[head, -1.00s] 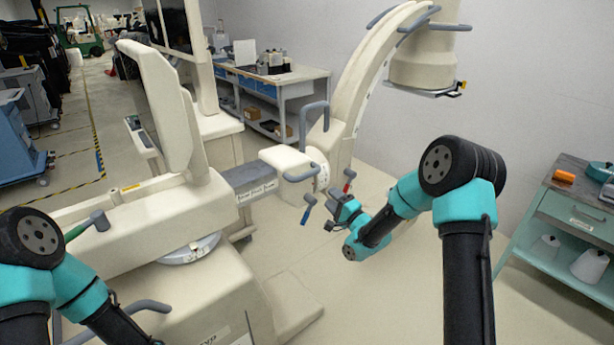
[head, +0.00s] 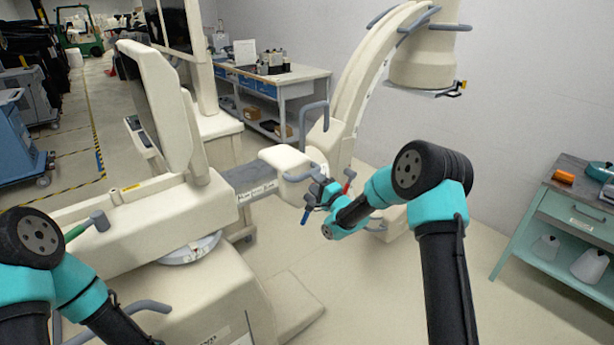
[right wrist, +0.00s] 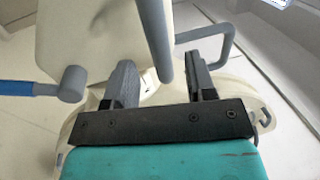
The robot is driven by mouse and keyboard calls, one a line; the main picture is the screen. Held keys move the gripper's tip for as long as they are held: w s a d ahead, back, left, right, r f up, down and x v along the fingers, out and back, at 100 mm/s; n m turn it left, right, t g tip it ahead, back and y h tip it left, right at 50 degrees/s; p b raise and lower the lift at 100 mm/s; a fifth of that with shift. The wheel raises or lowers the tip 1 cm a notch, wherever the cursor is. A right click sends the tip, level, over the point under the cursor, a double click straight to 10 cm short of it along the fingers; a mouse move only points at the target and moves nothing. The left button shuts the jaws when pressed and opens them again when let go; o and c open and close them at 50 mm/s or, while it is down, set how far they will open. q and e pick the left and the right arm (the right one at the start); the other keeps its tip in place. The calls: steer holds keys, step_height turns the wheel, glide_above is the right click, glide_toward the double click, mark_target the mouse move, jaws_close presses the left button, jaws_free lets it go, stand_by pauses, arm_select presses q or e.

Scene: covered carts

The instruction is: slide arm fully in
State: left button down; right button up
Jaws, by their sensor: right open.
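The cream C-shaped arm (head: 345,105) stands at centre right, joined to the machine body (head: 130,230) by a grey slide section (head: 252,178) with labels on its side. Part of this grey section shows between the body and the cream end block (head: 285,160). A grey bar handle (head: 303,176) sticks out from the block. My right gripper (head: 318,188) is open at this handle. In the right wrist view a grey bar (right wrist: 156,35) reaches down between the open fingers; I cannot tell whether they touch it. My left gripper is outside the view.
A blue-handled lever (right wrist: 30,88) is left of the fingers in the wrist view, and a red-handled lever (head: 348,182) is close by in the head view. A teal cart (head: 560,220) stands at right. A workbench (head: 305,77) stands behind. The floor at front centre is clear.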

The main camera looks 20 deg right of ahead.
mark_target(307, 175)
steer(key=shift+x, duration=2.55)
steer(key=shift+c, duration=0.2)
jaws_close()
